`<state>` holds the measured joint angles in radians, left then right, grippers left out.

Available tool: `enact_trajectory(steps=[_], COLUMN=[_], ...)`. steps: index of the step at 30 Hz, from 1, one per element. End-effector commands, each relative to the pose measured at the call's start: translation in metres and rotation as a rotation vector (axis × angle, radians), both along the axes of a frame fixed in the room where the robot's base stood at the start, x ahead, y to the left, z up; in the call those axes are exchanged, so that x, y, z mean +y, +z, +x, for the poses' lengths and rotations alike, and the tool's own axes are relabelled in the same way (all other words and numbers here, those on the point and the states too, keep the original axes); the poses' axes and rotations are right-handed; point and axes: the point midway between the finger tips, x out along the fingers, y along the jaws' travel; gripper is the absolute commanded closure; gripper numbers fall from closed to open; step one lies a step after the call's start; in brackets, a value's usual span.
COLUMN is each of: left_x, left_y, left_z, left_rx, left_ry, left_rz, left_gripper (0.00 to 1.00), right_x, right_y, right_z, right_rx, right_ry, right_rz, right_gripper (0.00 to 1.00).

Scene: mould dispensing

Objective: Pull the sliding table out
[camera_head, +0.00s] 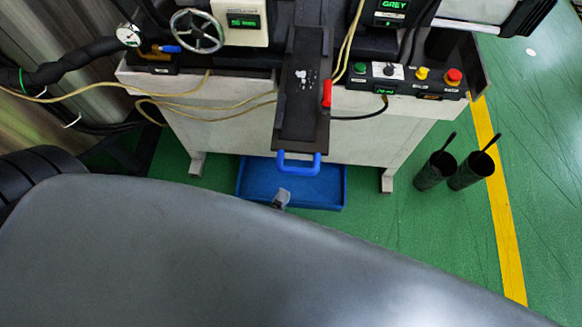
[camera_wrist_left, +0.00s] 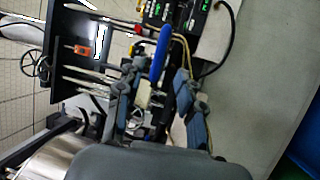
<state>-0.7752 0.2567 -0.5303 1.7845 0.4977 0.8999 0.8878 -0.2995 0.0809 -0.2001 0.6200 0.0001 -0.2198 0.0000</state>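The sliding table (camera_head: 302,115) is a long dark plate with pale spots, jutting out from the machine in the middle of the head view. A blue handle (camera_head: 299,168) is on its front end, and a red grip (camera_head: 326,93) is on its right side. My left gripper (camera_head: 281,198) shows only as a small grey tip just below the handle; my arm hides the rest. In the left wrist view its fingers (camera_wrist_left: 160,88) are apart, with the blue handle (camera_wrist_left: 160,52) appearing between or just beyond their tips. Contact cannot be told. My right gripper is not in view.
A blue tray (camera_head: 328,192) lies on the green floor under the table. Two dark cups (camera_head: 452,172) with sticks stand to the right. A button panel (camera_head: 405,78) and a handwheel (camera_head: 197,30) flank the table. Cables hang across the machine front.

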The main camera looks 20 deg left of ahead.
Motion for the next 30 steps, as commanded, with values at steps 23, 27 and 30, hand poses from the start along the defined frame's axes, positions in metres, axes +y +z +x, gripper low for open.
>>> enact_trajectory(steps=[23, 27, 30], left_x=[0.004, 0.004, 0.000], left_y=[-0.006, -0.011, -0.038], left_z=[-0.037, -0.036, -0.032], left_rx=[0.000, 0.007, 0.048], left_ry=[0.000, -0.005, -0.034], left_rz=[0.000, 0.017, 0.109], left_gripper=[0.63, 0.63, 0.63], right_x=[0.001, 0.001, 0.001], right_y=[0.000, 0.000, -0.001], right_z=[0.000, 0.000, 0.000], right_rx=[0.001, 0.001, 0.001], right_ry=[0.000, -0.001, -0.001], right_rz=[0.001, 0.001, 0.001], right_gripper=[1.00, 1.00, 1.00])
